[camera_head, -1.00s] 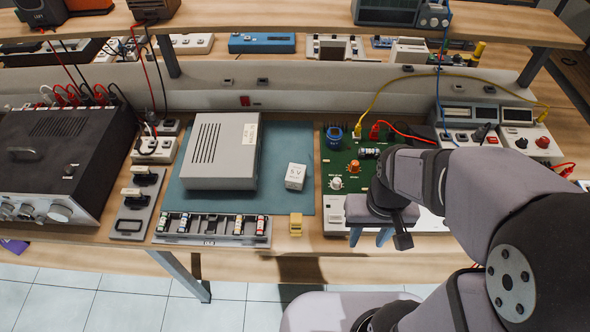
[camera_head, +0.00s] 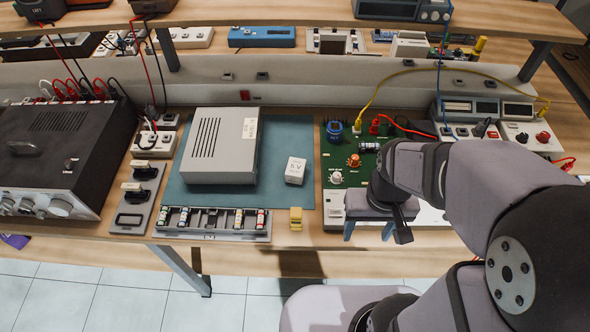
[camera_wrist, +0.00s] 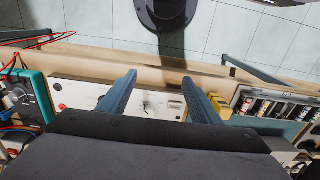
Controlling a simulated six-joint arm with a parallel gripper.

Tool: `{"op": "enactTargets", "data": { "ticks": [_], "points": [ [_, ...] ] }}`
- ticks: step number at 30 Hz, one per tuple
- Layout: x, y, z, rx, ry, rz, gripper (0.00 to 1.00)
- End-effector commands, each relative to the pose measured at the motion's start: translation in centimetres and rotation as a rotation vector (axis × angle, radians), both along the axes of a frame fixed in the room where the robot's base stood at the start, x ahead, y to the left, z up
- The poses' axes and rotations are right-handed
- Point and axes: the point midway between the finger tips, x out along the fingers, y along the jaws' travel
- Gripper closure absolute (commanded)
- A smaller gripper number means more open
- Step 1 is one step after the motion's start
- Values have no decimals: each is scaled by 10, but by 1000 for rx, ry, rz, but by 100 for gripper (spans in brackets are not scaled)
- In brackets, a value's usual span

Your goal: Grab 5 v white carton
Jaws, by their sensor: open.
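The white carton (camera_head: 295,170) is a small white box with dark "5 V" lettering on its top. It stands on the teal mat (camera_head: 275,200), to the right of a grey metal box. My gripper (camera_head: 368,231) is to the right of the carton and nearer the front edge, over the front of the green circuit board unit. In the wrist view my gripper (camera_wrist: 163,97) shows two blue fingers spread apart with nothing between them. I cannot make out the carton in the wrist view.
A grey metal box (camera_head: 222,147) stands left of the carton. A tray of small parts (camera_head: 211,223) and a small yellow block (camera_head: 296,218) lie in front. The green circuit board (camera_head: 340,160) with knobs and cables is on the right.

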Motion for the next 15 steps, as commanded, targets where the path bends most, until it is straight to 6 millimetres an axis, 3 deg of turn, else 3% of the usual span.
{"op": "enactTargets", "data": {
  "ticks": [15],
  "points": [
    [2,5,-5,33,37,-75,27]
  ]
}}
